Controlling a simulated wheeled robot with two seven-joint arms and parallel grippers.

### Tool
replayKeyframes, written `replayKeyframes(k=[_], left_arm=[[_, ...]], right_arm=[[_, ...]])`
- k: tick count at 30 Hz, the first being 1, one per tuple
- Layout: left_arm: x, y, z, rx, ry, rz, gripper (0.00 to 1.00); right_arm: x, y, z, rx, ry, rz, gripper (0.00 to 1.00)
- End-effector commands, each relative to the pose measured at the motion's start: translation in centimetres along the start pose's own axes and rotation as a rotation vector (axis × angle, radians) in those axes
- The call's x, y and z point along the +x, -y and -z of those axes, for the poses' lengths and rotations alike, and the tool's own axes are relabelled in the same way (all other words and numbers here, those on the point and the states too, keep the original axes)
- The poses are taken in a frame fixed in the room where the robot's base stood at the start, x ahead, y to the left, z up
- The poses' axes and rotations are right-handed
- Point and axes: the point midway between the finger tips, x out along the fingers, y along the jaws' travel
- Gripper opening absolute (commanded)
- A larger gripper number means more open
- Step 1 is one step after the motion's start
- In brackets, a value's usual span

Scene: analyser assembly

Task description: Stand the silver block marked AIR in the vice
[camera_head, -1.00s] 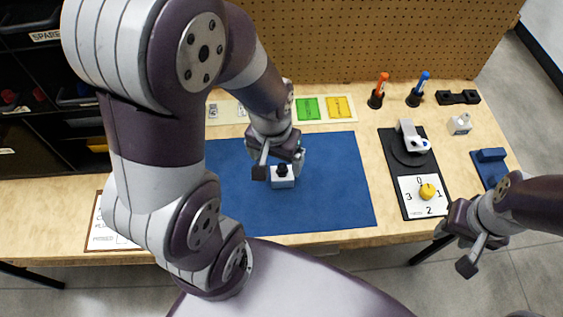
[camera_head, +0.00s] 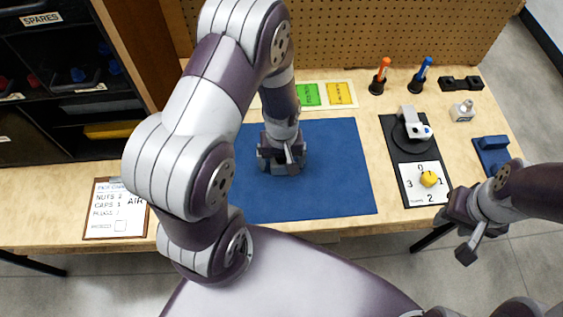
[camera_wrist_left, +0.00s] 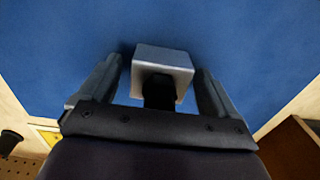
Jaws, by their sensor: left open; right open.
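A silver-grey block (camera_wrist_left: 163,60) with a black part on it is on the blue mat (camera_head: 335,190). In the left wrist view it lies between the two fingers of my left gripper (camera_wrist_left: 158,85), with gaps on both sides. In the head view my left gripper (camera_head: 283,164) points down over the block and hides most of it. No AIR marking is readable on the block. My right gripper (camera_head: 460,238) is open and empty off the table's front right edge.
A black plate with a grey-white device and yellow dial (camera_head: 428,179) stands between mat and blue fixture. A clipboard (camera_head: 115,208) lies left.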

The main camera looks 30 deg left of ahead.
Motion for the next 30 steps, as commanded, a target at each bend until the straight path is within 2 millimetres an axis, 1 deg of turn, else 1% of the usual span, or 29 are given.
replayKeyframes(k=[2,7,8,9,11,12,13,14,15,20,23,26,29,30], left_arm=[[0.4,0.0,0.0,0.0,-0.001,0.0,0.92],[0.4,0.0,0.0,0.0,-0.001,-0.001,0.92],[0.4,0.0,0.0,0.0,-0.001,-0.001,0.82],[0.4,0.0,0.0,0.0,-0.001,-0.001,0.69],[0.4,0.0,0.0,0.0,-0.001,-0.001,0.49],[0.4,0.0,0.0,0.0,-0.001,-0.001,0.36],[0.4,0.0,0.0,0.0,-0.001,-0.001,0.26],[0.4,0.0,0.0,0.0,-0.001,-0.001,0.26],[0.3,0.0,0.1,0.0,-0.002,-0.001,0.19],[0.3,0.0,0.1,0.0,-0.002,-0.001,0.19],[-0.1,0.0,0.1,0.0,-0.003,-0.001,0.19],[-1.1,-0.1,0.2,0.0,-0.005,-0.003,0.19],[-2.8,-0.1,0.2,0.0,-0.006,-0.003,0.19],[-3.6,-0.1,0.2,0.0,-0.005,-0.003,0.19]], right_arm=[[0.1,0.0,0.0,0.0,0.0,0.0,0.43],[0.0,0.0,0.0,0.0,0.0,0.0,0.43],[0.0,0.0,0.0,0.0,0.0,0.0,0.43],[0.0,0.0,0.0,0.0,0.0,0.0,0.43],[0.0,0.0,0.0,0.0,0.0,0.0,0.43],[0.0,0.0,0.0,0.0,0.0,0.0,0.43],[0.0,0.0,0.0,0.0,0.0,0.0,0.43],[0.0,0.0,0.0,0.0,0.0,0.0,0.43],[0.0,0.0,0.0,0.0,0.0,0.0,0.43],[0.0,0.0,0.0,0.0,0.0,0.0,0.43],[0.0,0.0,0.0,0.0,0.0,0.0,0.43],[-0.2,0.0,0.0,0.0,0.0,0.0,0.43],[-0.3,0.0,0.0,0.0,0.0,0.0,0.43],[-0.4,0.0,0.1,0.0,0.0,0.0,0.43]])
